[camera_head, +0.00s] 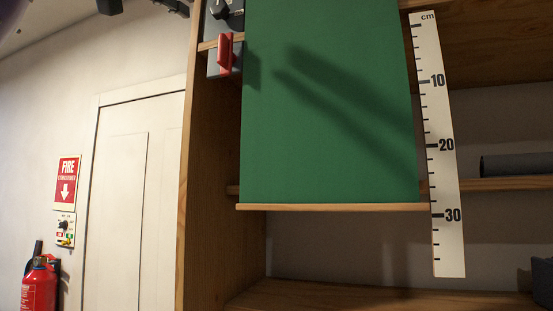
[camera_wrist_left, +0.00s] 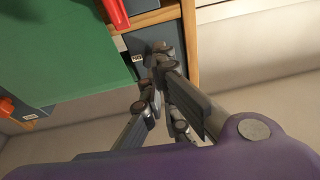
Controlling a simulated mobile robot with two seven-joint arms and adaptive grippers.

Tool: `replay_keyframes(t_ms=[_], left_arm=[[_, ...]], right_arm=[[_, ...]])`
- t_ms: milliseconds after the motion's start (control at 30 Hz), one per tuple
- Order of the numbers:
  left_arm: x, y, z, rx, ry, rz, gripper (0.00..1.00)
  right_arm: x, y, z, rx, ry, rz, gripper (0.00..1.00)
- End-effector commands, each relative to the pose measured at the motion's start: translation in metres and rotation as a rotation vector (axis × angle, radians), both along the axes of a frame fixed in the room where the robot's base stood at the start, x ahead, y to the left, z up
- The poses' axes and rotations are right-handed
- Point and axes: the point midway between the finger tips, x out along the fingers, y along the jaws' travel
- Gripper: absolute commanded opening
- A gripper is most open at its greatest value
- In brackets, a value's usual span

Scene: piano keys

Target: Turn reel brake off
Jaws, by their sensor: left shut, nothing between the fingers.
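A red lever (camera_head: 225,54) stands upright on a grey plate (camera_head: 213,66) at the wooden frame's left post in the head view, beside a green blind (camera_head: 320,110). A dark knob on a grey panel (camera_head: 236,22) sits above it, cut by the top edge. In the left wrist view the red lever (camera_wrist_left: 117,14) is at the top. My left gripper (camera_wrist_left: 162,52) is shut and empty, its tips over a grey panel with a small white label (camera_wrist_left: 136,58). I cannot tell whether they touch it. Neither gripper shows in the head view.
A white centimetre ruler (camera_head: 436,150) hangs at the blind's right edge. Wooden shelves (camera_head: 370,296) stand behind. A fire extinguisher (camera_head: 39,287), fire sign (camera_head: 66,182) and small switch panel (camera_head: 64,230) are at left beside a white door (camera_head: 125,220). Long shadows cross the blind.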

Motion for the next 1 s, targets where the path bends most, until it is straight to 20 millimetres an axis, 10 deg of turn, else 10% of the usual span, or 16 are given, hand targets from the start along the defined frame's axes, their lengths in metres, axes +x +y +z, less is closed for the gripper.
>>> replay_keyframes(t_ms=[1000], left_arm=[[0.067,-0.033,0.0,-0.022,0.003,-0.039,0.0]], right_arm=[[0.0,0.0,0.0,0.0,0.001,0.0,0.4]])
